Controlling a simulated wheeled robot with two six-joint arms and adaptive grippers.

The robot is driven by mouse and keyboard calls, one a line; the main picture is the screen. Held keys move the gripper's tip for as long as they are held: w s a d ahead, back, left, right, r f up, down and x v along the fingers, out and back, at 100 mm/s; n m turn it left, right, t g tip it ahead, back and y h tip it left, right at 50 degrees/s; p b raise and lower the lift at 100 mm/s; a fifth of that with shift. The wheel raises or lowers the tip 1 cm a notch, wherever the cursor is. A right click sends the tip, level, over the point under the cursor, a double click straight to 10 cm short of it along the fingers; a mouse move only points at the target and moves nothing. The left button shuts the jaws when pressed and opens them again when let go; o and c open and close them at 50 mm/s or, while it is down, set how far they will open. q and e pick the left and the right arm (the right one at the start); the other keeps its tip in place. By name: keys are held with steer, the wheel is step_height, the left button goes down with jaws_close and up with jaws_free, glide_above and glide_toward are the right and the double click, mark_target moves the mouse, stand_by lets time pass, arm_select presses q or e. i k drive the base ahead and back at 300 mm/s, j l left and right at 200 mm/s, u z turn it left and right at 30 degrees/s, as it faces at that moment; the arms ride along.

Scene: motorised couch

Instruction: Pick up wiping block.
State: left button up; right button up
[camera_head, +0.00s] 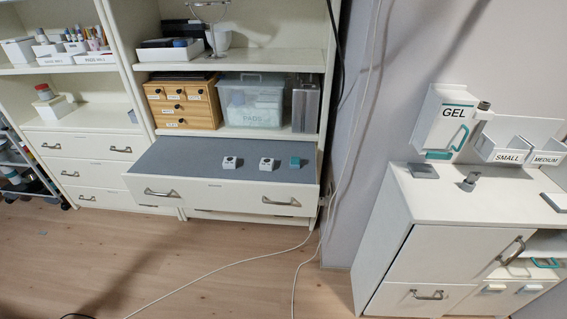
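A small teal block (295,161) sits on the grey top of the pulled-out drawer (200,158), near its right end. Two small white-and-grey blocks stand to its left, one in the middle (266,163) and one further left (230,162). The three stand apart from each other. A flat grey block (423,171) lies on the white cabinet at right. No label shows which of these is the wiping block. Neither of my grippers is in view.
The white cabinet (440,205) at right carries a GEL dispenser (446,122), a grey knob-like piece (469,182) and SMALL and MEDIUM bins. A shelf above the drawer holds a PADS box (252,104) and wooden drawers (183,103).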

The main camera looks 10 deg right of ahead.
mark_target(295, 161)
steer(key=i+j+z, duration=0.15)
steer(key=i+z, duration=0.15)
steer(key=z, duration=0.15)
steer(key=i+j+z, duration=0.25)
steer(key=z, duration=0.2)
